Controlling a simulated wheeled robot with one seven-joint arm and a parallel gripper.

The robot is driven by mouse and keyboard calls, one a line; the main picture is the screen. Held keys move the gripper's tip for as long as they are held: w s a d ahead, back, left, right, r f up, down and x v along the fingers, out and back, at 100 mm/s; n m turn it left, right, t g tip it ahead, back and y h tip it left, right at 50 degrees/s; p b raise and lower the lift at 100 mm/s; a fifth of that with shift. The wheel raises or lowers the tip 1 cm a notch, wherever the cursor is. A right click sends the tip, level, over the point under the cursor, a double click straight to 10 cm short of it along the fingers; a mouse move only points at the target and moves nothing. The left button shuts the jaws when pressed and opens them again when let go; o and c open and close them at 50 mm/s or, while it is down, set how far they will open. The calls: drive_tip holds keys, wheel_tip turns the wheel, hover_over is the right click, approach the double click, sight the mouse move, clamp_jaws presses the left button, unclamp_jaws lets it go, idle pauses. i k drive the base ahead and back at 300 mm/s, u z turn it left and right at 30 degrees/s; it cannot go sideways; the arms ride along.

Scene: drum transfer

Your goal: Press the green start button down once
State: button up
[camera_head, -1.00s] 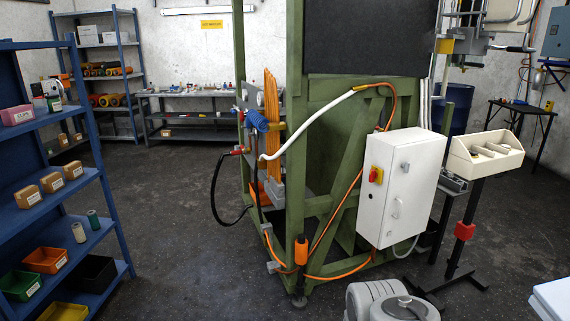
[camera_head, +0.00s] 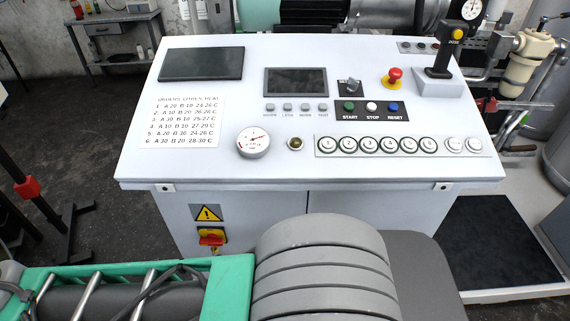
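The green start button (camera_head: 349,106) is on a black strip of a white sloped control panel (camera_head: 290,165), with the label START below it. The white stop button (camera_head: 372,107) and the blue reset button (camera_head: 393,107) are to its right on the same strip. The start button is in plain sight with nothing over it. Whether it is up or pressed is too small to tell. My gripper is not in view; a grey ribbed part at the bottom middle seems to be mine.
A red mushroom button (camera_head: 394,75) and a joystick (camera_head: 446,52) stand up right of the start button. A black selector knob (camera_head: 349,87) is just behind it. A round gauge (camera_head: 253,142) is at front left. A green frame (camera_head: 230,285) with metal rods lies low at left.

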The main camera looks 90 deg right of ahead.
sight(348, 106)
drive_tip(key=u, duration=0.05)
drive_tip(key=i, duration=1.95)
drive_tip(key=z, duration=4.45)
